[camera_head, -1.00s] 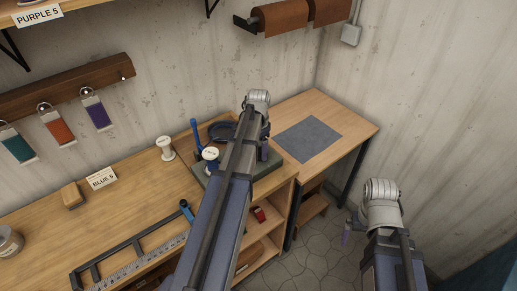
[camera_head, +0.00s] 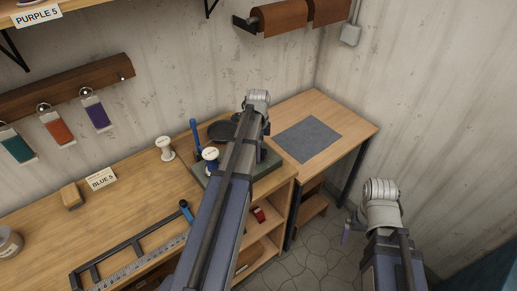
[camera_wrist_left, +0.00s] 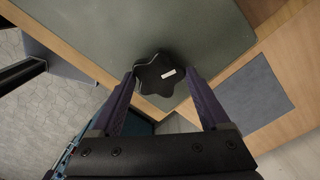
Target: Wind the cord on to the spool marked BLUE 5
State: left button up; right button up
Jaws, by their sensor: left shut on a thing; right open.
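My left gripper (camera_wrist_left: 163,78) is shut on a black star-shaped knob (camera_wrist_left: 152,72) with a small white mark, above the grey-green winder base (camera_wrist_left: 190,25). In the head view my left arm hides the knob and its fingers. A white spool (camera_head: 210,154) stands at the winder's left side, beside a dark round disc (camera_head: 222,131) and an upright blue handle (camera_head: 195,133). Another white spool (camera_head: 165,147) stands on the bench behind the BLUE 5 card (camera_head: 101,179). Its label is too small to read. My right gripper (camera_head: 350,230) is open and empty, off the bench at right.
A black frame with a ruler (camera_head: 145,250) lies along the bench front. A wooden block (camera_head: 71,195) and a jar (camera_head: 8,242) are at the left. A grey mat (camera_head: 308,138) lies on the clear bench end. Colour tags (camera_head: 58,125) hang on the wall rail.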

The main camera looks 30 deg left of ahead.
dwell(0.5)
pick_arm(q)
jog(key=o, duration=1.2)
notch_tip(320, 180, up, 8)
jog(key=p, duration=0.8)
jog(key=shift+f, duration=0.1)
